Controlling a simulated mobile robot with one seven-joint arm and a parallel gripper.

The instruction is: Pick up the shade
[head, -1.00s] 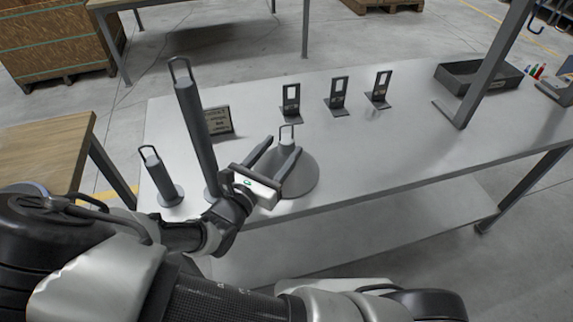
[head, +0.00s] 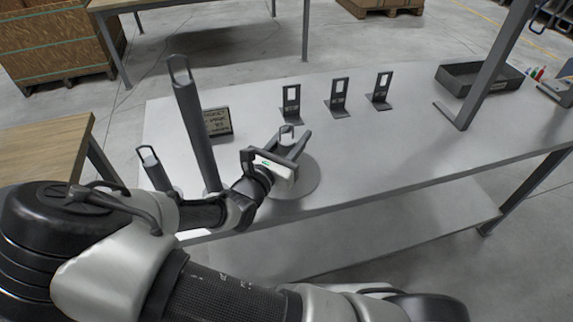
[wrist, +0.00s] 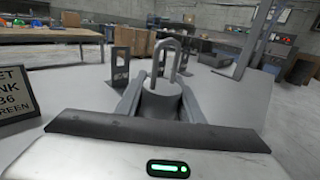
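The grey shade (head: 308,182) stands on the white table, a cone flaring to a wide round rim with a wire loop on top. My gripper (head: 290,139) is at its upper part, and the gripper body hides much of the cone. In the wrist view the shade's neck (wrist: 160,103) and upright loop stand between the two fingers (wrist: 162,90), one on each side. The fingers look spread; I see no clear grip, and whether they touch the neck is hard to tell.
A tall grey cylinder (head: 196,128) and a shorter one (head: 155,171) with loops stand left, close to my arm. A small sign (head: 217,122) is behind. Several slotted brackets (head: 338,98) line the back. A dark bin (head: 470,78) and a post (head: 490,72) are right.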

